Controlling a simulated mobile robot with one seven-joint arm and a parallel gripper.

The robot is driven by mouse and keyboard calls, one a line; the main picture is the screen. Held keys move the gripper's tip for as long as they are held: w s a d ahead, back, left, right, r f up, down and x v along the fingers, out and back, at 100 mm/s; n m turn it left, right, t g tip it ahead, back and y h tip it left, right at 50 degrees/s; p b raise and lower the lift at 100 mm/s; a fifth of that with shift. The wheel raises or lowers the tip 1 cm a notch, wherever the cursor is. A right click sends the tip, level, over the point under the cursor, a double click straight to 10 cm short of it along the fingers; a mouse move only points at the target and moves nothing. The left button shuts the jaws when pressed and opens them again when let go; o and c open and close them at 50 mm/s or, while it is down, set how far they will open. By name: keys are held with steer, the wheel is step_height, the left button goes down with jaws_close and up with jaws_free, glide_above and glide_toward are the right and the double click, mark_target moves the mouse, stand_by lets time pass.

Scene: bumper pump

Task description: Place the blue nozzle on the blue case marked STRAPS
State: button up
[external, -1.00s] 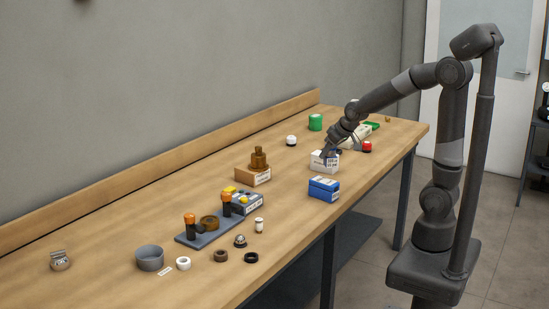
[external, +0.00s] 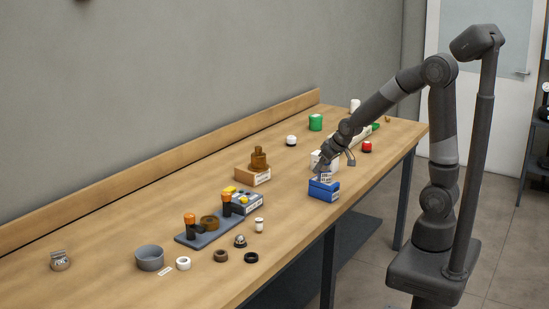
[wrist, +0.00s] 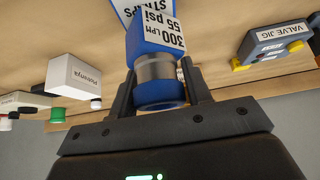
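The blue nozzle (wrist: 155,45) has a grey metal collar and a white label reading 300 LPM 55 psi. My gripper (wrist: 157,85) is shut around it, one finger on each side, in the wrist view. The blue case marked STRAPS (wrist: 122,10) shows in part beyond the nozzle at the top edge. In the external view the case (external: 323,193) lies on the bench near its front edge. My gripper (external: 324,172) is right above it, with the nozzle (external: 327,178) at the case's top. I cannot tell whether they touch.
A white box (wrist: 78,77) stands close behind the case. A grey-blue valve jig (wrist: 272,45) sits to the other side.

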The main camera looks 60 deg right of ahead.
steer(key=o, duration=0.3)
steer(key=shift+o, duration=0.2)
steer(key=shift+r, duration=0.2)
steer(key=v, duration=1.1)
steer(key=s+a+r, duration=0.1)
steer(key=s, duration=0.7)
steer(key=s+a+r+g, duration=0.1)
steer(key=s+a+r, duration=0.1)
steer(key=s, duration=0.7)
steer(key=shift+s+a+r, duration=0.1)
